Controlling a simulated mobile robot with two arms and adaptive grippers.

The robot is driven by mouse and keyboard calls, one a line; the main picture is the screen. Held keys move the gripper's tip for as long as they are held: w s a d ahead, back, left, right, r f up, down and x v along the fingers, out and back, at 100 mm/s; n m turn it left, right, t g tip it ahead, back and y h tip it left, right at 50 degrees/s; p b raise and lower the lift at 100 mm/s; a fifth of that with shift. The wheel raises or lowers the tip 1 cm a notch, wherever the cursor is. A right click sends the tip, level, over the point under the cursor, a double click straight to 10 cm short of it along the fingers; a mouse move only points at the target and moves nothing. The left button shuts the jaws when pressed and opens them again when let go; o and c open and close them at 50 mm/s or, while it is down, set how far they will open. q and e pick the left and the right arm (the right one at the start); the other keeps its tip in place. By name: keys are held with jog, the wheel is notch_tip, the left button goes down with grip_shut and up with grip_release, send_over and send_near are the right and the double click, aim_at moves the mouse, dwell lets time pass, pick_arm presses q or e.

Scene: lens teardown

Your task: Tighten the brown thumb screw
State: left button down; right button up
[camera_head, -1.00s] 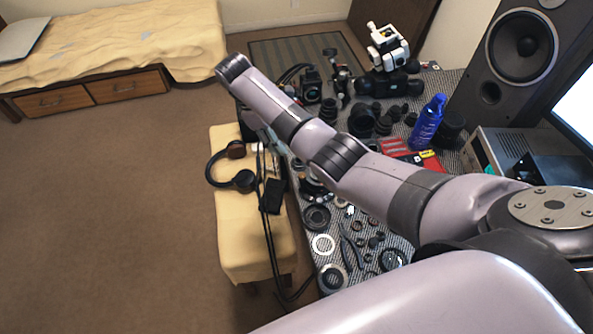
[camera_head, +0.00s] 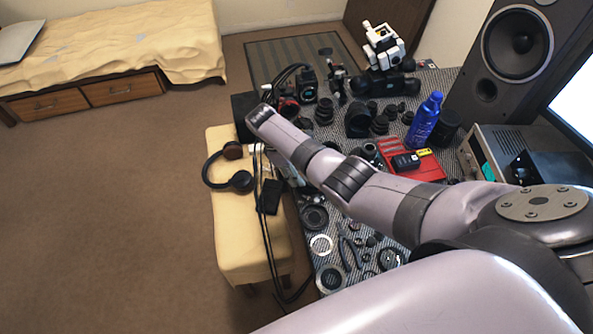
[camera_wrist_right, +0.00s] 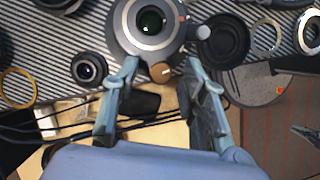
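The brown thumb screw (camera_wrist_right: 160,72) shows in the right wrist view as a small tan knob on the lower rim of a grey lens part (camera_wrist_right: 149,48) with a dark glass centre. My right gripper (camera_wrist_right: 159,77) is open, with one finger on each side of the screw. A gap seems to show on each side; I cannot tell how deep the fingertips are. In the head view my right arm hides the screw and most of the hand. My left gripper is not in view.
The striped table holds several loose rings and lens parts, including a dark round cap (camera_wrist_right: 223,41) and a small lens (camera_wrist_right: 89,69). A red tray (camera_head: 428,172) and a blue bottle (camera_head: 424,120) stand farther back. A yellow bench (camera_head: 235,240) with headphones (camera_head: 240,181) adjoins the table.

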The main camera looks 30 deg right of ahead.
jog(key=shift+c, duration=0.2)
grip_shut()
dwell(0.3)
jog(key=m, duration=0.3)
jog(key=shift+w+g+y+b, duration=0.1)
jog(key=shift+g+y+b, duration=0.2)
jog(key=shift+y+b, duration=0.1)
jog(key=shift+o, duration=0.2)
grip_release()
